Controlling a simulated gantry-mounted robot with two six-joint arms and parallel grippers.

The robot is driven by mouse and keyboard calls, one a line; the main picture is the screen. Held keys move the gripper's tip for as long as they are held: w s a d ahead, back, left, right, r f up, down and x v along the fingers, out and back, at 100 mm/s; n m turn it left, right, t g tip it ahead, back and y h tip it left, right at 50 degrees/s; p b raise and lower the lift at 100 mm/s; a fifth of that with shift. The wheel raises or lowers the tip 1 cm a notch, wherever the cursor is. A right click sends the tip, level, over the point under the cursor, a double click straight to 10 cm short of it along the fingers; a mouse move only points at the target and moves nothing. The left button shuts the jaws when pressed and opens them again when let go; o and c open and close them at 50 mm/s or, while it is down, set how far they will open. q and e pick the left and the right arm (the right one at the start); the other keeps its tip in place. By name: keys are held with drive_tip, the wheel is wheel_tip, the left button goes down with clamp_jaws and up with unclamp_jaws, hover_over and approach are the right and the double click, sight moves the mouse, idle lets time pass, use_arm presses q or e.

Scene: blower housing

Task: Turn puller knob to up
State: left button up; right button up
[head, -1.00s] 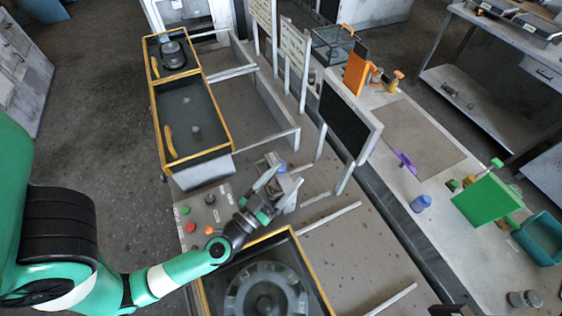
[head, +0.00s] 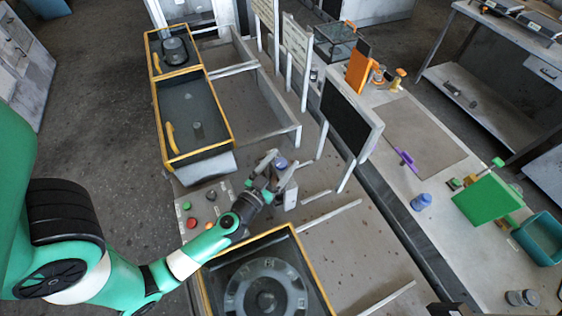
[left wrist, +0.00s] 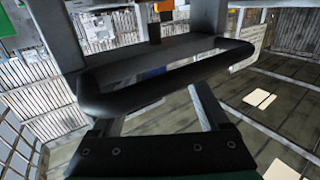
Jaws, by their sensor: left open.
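My right gripper is not in view.
A panel (head: 203,208) with red, green and orange buttons lies left of the gripper. A yellow-edged box with a round ring (head: 266,290) is in front. Yellow-edged trays (head: 158,120) stand behind. A black screen (head: 350,115) on posts stands to the right.

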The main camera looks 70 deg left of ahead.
use_arm(q)
clamp_jaws()
idle(0.3)
